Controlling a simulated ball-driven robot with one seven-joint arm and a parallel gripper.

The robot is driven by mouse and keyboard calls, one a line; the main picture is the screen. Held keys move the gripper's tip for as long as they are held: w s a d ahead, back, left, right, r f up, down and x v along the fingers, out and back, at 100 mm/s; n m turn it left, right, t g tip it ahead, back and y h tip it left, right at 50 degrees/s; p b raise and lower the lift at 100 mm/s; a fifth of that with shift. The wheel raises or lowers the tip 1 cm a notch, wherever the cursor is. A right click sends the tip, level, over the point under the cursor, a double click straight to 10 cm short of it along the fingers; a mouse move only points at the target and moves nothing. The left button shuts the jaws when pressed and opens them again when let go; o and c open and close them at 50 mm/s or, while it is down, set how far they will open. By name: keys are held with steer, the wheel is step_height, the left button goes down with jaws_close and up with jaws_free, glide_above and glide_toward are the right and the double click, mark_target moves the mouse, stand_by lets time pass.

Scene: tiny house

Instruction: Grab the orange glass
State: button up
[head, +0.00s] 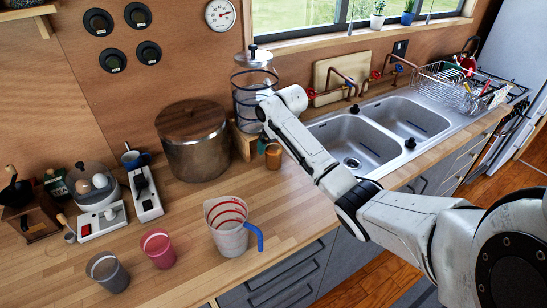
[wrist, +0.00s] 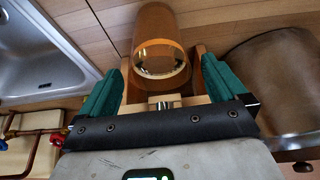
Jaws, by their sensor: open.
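The orange glass (head: 273,155) stands on the wooden counter in front of the clear dispenser, left of the sink. In the wrist view the orange glass (wrist: 160,38) is upper middle, its round rim towards the camera. My gripper (wrist: 161,72) is open, with one green finger on each side of the near end of the glass. A gap shows between the glass and each finger. In the head view my gripper (head: 265,144) is mostly hidden by my arm, with a bit of green finger beside the glass.
The dispenser (head: 254,84) on its wooden stand is close behind. A large metal pot (head: 193,148) stands to the left, the double sink (head: 354,141) to the right. A measuring jug (head: 229,236), pink glass (head: 159,249) and grey glass (head: 108,272) stand nearer the front edge.

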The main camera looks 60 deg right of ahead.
steer(key=shift+c, duration=0.2)
steer(key=c, duration=1.6)
jaws_close()
steer(key=shift+r+p, duration=0.45)
steer(key=shift+p, duration=0.2)
steer(key=s+a, duration=0.7)
steer(key=s, duration=0.5)
steer(key=s+a, duration=0.8)
steer(key=s, duration=0.5)
steer(key=s+a+p, duration=0.1)
steer(key=s+a, duration=0.6)
steer(key=s, duration=0.6)
steer(key=shift+a+f, duration=0.2)
steer(key=shift+a, duration=0.05)
steer(key=shift+s+a, duration=0.2)
steer(key=shift+s, duration=0.1)
